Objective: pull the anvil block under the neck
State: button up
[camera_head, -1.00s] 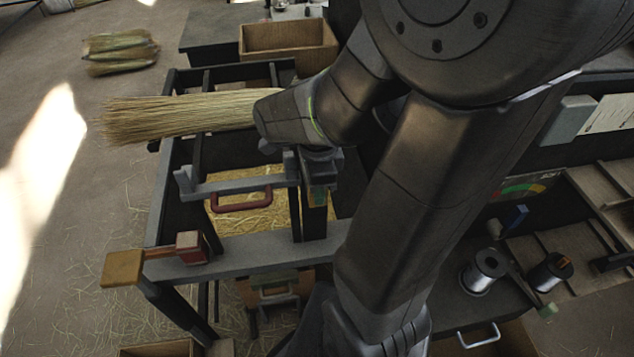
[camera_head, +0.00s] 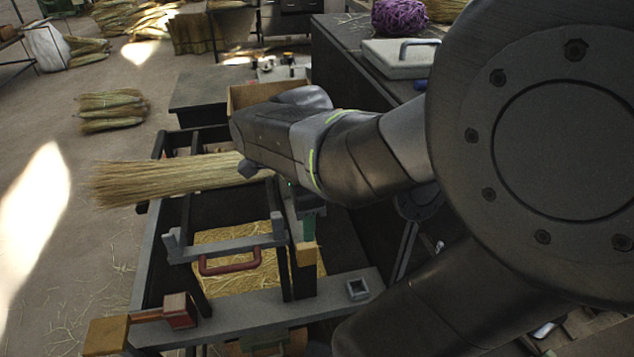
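A straw broom head (camera_head: 165,180) lies across the dark frame (camera_head: 150,260). Its right end, where the neck would be, is hidden behind my wrist. A grey crossbar (camera_head: 225,248) with a red handle (camera_head: 230,263) spans the frame below it. A small tan block (camera_head: 306,254) stands at the bar's right end, under a dark and green part. I cannot tell for sure which piece is the anvil block. My arm reaches in from the right. My gripper lies around the wrist's lower side, mostly hidden, and its fingers cannot be made out.
A red block on a rod with a tan end (camera_head: 106,336) sticks out at the frame's front left. Straw fills a bin (camera_head: 245,280) under the crossbar. A wooden box (camera_head: 255,95) stands behind the wrist.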

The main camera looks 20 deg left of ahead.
aim_at(306, 245)
jog(key=shift+r, duration=2.35)
jog(key=shift+f, duration=0.15)
notch_tip(306, 245, down, 14)
jog(key=shift+r+b, duration=0.1)
jog(key=shift+b, duration=0.6)
jog(key=shift+w+a+r, duration=0.15)
jog(key=shift+w, duration=0.1)
